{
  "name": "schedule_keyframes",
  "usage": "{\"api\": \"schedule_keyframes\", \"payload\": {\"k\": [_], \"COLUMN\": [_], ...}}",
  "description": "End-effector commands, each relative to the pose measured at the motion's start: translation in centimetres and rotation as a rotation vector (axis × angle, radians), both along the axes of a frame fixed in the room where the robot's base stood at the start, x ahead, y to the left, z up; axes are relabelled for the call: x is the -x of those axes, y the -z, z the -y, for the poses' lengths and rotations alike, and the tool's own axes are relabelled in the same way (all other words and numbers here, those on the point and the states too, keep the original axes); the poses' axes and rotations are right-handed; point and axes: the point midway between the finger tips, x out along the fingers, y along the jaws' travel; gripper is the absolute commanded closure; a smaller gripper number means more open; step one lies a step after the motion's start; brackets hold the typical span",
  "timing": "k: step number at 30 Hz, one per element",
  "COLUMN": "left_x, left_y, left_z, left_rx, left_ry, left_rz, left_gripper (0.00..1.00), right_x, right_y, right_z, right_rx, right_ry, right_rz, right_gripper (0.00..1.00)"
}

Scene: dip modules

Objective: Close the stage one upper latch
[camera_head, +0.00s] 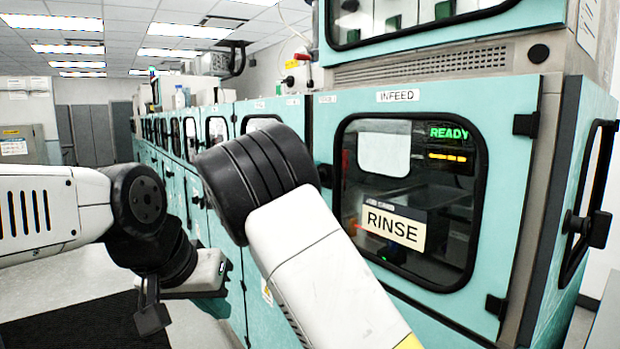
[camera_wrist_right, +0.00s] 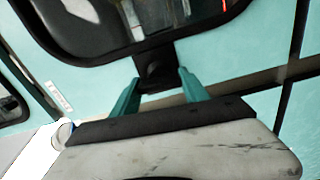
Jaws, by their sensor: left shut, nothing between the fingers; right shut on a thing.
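In the right wrist view, a black latch piece (camera_wrist_right: 153,62) sits at the edge of a dark door window on a teal panel. My right gripper (camera_wrist_right: 159,77) has its two teal fingers on either side of this piece, shut on it. In the head view, my right arm's large black joint hides the right gripper and the piece it holds. My left gripper (camera_head: 151,316) hangs at the lower left, shut and empty, apart from the cabinets. I cannot tell from a label which stage the held latch belongs to.
A teal INFEED door (camera_head: 328,140) with a RINSE sign (camera_head: 392,226) and a green READY display (camera_head: 449,132) stands at the right. A row of teal cabinets (camera_head: 226,112) recedes behind my right arm. A dark mat (camera_head: 75,322) lies on the open floor at left.

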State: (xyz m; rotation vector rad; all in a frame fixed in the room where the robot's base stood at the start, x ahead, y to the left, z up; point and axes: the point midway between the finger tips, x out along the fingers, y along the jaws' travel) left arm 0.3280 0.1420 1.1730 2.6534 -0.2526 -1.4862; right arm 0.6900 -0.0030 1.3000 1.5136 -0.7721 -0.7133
Motion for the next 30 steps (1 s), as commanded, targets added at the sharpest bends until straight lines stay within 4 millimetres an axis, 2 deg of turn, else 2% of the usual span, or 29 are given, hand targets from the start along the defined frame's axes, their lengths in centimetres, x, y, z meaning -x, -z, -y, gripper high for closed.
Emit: {"api": "schedule_keyframes", "payload": {"k": [9,22,23,24,26,30], "left_x": [0.0,0.0,0.0,0.0,0.0,0.0], "left_y": [0.0,0.0,0.0,0.0,0.0,0.0], "left_z": [0.0,0.0,0.0,0.0,0.0,0.0], "left_rx": [0.0,0.0,0.0,0.0,0.0,0.0], "left_ry": [0.0,0.0,0.0,0.0,0.0,0.0], "left_rz": [0.0,0.0,0.0,0.0,0.0,0.0], "left_gripper": [1.0,1.0,1.0,1.0,1.0,1.0], "right_x": [-0.04,-0.04,-0.04,-0.04,-0.04,-0.02], "right_y": [0.03,0.04,0.05,0.05,0.05,0.05], "right_z": [-0.14,-0.14,-0.14,-0.14,-0.13,-0.09], "right_rx": [0.049,0.057,0.057,0.056,0.056,0.055], "right_ry": [-0.004,-0.004,-0.004,-0.004,-0.004,-0.002], "right_rz": [-0.069,-0.078,-0.078,-0.077,-0.077,-0.076], "right_gripper": [0.88,0.88,0.45,0.38,0.26,0.25]}}
